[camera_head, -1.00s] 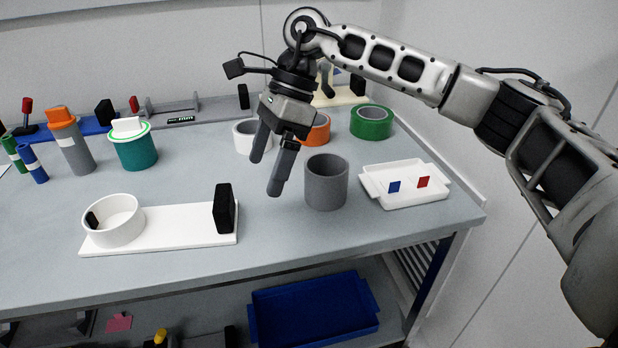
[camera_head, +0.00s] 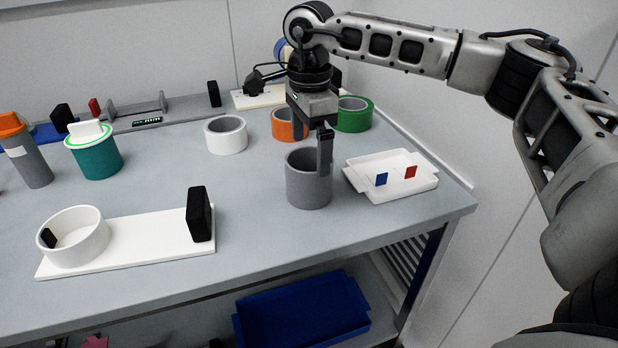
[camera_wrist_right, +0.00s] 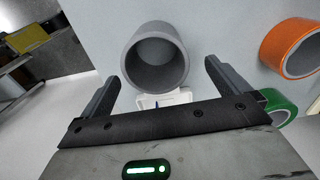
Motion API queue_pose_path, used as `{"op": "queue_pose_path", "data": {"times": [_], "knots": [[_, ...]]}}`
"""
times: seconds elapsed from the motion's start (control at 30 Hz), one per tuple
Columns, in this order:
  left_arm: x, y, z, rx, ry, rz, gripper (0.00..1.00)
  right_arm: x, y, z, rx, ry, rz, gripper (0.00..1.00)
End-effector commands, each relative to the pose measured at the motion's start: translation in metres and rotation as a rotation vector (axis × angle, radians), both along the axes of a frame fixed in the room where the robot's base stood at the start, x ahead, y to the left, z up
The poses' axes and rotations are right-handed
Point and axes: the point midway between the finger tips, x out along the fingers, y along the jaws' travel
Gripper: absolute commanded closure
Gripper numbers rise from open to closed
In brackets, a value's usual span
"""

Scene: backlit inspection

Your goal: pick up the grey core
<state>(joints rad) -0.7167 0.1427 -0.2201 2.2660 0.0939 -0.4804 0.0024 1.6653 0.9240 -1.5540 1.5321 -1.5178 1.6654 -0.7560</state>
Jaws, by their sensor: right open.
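The grey core (camera_head: 305,188) is a short, upright, open-topped cylinder on the grey table, left of the white tray. My right gripper (camera_head: 324,165) hangs over it, fingers pointing down. In the head view one finger shows clearly, overlapping the core's right rim; the other is hard to make out. In the right wrist view, my open gripper (camera_wrist_right: 164,72) has the hollow core (camera_wrist_right: 157,82) lying between and ahead of its fingertips, with no clear contact. My left gripper is out of view.
Behind the core stand white (camera_head: 226,136), orange (camera_head: 287,126) and green (camera_head: 354,115) rings. The white tray (camera_head: 424,184) with blue and red chips is close on the right. A white fixture board (camera_head: 150,240) lies left. Table between board and core is clear.

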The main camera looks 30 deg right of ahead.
Motion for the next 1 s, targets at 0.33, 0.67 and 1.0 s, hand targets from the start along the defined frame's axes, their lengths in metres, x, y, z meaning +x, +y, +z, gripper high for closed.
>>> {"op": "queue_pose_path", "data": {"times": [0.33,0.67,1.0], "knots": [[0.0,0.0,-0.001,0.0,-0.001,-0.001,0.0,-0.006,0.004,-0.042,-0.001,0.002,-0.002,0.0],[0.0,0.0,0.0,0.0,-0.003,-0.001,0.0,-0.005,0.004,-0.054,0.0,0.0,-0.002,0.0],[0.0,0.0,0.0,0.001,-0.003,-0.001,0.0,-0.005,0.004,-0.053,0.001,-0.001,-0.002,0.46]]}}
